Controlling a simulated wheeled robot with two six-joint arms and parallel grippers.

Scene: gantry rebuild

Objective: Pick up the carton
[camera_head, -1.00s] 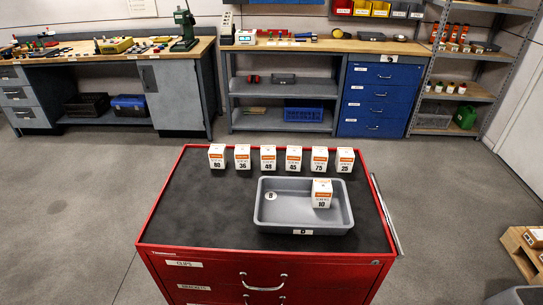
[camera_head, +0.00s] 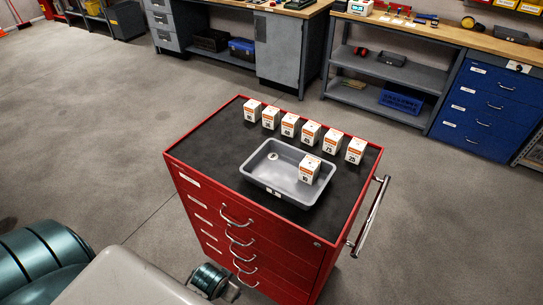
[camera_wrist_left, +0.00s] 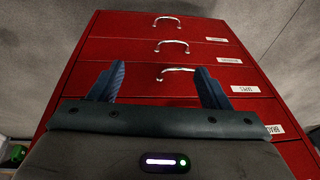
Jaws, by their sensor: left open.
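Several small white cartons with orange bands and numbers stand in a row along the far edge of the red cabinet's dark top, from the left-end carton (camera_head: 252,110) to the right-end carton (camera_head: 355,151). One more carton (camera_head: 309,170), marked 10, stands inside the grey tray (camera_head: 262,184), at its right side. My left arm comes in at the bottom left of the head view, low beside the cabinet. In the left wrist view my left gripper (camera_wrist_left: 158,82) is open and empty, facing the drawer fronts, with no carton in view. My right gripper is not in view.
The red drawer cabinet (camera_head: 190,143) has handles (camera_head: 239,240) on its front and a rail (camera_head: 370,215) at its right side. Workbenches stand behind; the floor around the cabinet is clear.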

